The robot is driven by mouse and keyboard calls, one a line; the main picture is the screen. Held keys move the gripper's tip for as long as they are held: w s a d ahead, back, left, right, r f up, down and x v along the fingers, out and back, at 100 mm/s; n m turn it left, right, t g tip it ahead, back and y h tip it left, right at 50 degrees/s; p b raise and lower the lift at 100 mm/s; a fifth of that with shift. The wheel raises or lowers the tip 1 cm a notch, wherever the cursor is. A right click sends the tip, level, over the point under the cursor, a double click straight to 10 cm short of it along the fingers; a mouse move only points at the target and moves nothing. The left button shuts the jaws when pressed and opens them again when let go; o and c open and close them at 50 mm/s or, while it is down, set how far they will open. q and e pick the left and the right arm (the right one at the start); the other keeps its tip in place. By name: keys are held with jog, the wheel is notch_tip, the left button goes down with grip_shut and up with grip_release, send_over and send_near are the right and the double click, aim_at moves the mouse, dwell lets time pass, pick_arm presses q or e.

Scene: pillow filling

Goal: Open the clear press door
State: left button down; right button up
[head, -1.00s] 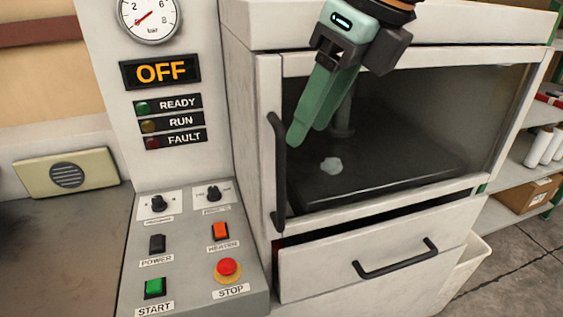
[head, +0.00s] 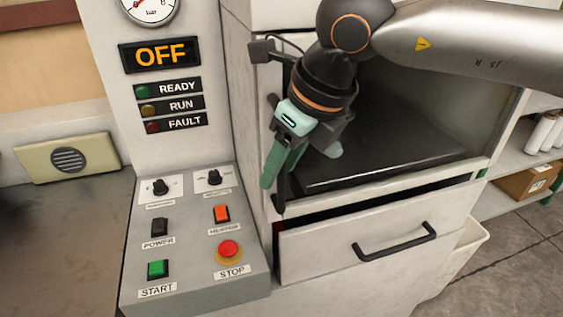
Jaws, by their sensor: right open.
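The clear press door (head: 430,115) is a dark see-through pane in a white frame and looks closed. Its black vertical handle (head: 279,203) runs along the left edge of the frame; my right gripper hides much of it. My right gripper (head: 278,178) points down at the handle with its green fingers parted. One finger is just left of the handle and the other is close to its right side. I cannot tell whether either finger touches it. My left gripper is out of view.
A control panel (head: 190,276) with buttons and knobs stands left of the door, below a display reading OFF (head: 161,55). Below the door, a drawer (head: 325,260) with a black handle stands slightly open. Shelves with a cardboard box (head: 528,182) are at the right.

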grip_shut()
dwell(0.3)
dwell(1.1)
